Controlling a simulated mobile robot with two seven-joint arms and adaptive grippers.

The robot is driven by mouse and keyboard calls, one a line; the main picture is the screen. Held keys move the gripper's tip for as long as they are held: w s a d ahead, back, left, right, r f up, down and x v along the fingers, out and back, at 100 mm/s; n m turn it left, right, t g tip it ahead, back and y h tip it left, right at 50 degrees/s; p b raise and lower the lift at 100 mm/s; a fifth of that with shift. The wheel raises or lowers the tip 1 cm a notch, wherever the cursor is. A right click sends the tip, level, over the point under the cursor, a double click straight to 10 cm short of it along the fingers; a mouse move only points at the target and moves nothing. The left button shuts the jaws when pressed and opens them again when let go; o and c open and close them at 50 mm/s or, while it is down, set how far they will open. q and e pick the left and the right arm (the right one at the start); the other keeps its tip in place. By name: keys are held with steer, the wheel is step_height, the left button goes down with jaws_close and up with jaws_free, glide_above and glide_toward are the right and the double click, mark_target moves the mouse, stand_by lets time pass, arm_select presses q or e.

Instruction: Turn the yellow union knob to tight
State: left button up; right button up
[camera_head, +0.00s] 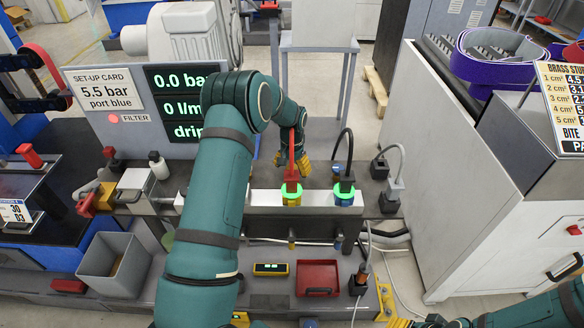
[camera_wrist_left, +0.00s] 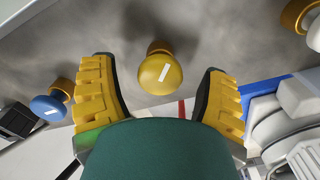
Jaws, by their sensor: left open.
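The yellow union knob (camera_wrist_left: 162,74) shows in the left wrist view as a round yellow cap on a grey surface, with a tilted white mark on its face. My left gripper (camera_wrist_left: 159,72) is open, with one yellow finger on each side of the knob and a visible gap to both. In the head view my left gripper (camera_head: 303,163) is at the fixture block, partly hidden by my own arm. I cannot make out its contact with the knob there. My right gripper (camera_head: 412,322) is cut off at the bottom edge, and its opening is unclear.
A blue knob (camera_wrist_left: 48,106) stands left of the yellow one in the wrist view. The fixture block (camera_head: 380,199) carries a yellow and a blue port with lit green rings. Displays (camera_head: 178,106) read "0.0 bar" and "drip", partly covered. A red tray (camera_head: 317,277) and grey bin (camera_head: 113,262) sit in front.

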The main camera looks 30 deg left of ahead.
arm_select(q)
steer(key=c, duration=1.2)
steer(key=shift+m, duration=0.4)
steer(key=m, duration=0.8)
steer(key=shift+m, duration=0.4)
